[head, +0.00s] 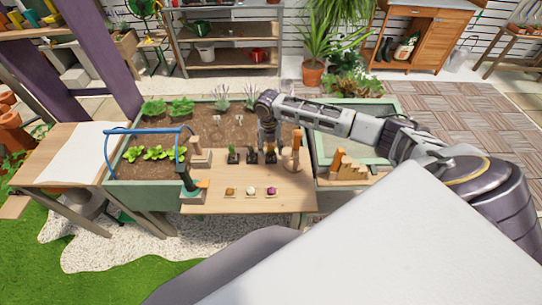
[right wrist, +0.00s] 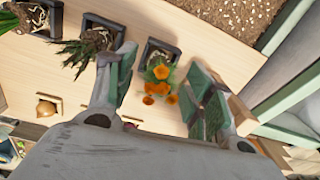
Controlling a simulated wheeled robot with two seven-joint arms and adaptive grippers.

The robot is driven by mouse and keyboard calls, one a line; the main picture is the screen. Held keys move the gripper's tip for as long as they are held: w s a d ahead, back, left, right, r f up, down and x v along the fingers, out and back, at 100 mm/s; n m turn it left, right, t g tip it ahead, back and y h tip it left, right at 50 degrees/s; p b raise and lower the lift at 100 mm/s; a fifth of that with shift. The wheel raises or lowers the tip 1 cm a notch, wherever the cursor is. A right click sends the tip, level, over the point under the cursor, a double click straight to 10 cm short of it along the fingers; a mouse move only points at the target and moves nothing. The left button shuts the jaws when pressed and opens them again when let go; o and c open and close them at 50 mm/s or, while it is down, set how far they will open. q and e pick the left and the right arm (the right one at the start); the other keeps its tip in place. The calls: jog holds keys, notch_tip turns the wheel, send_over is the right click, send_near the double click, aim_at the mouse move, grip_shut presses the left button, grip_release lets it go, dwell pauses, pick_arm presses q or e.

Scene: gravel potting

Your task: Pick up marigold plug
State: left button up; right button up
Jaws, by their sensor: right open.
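The marigold plug (right wrist: 160,75) has orange flowers and green leaves in a small dark square pot on the wooden board. In the head view a dark pot (head: 270,157) shows just under my right gripper, at the right end of a short row of potted plugs. My right gripper (head: 268,140) points down over it. In the right wrist view the open right gripper (right wrist: 162,92) has one finger on each side of the flowers, and no grip shows. How high the fingertips are above the board is hard to tell. My left gripper is not in view.
Two other plugs, one spiky (right wrist: 92,40) and one beside it (head: 233,156), stand left of the marigold. Three small bulbs or seeds (head: 250,190) lie in front on the board (head: 285,205). A wooden tool (head: 296,150) stands close at right. A planter (head: 150,190) borders the board.

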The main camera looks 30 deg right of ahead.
jog(key=shift+f, duration=0.95)
jog(key=c, duration=0.7)
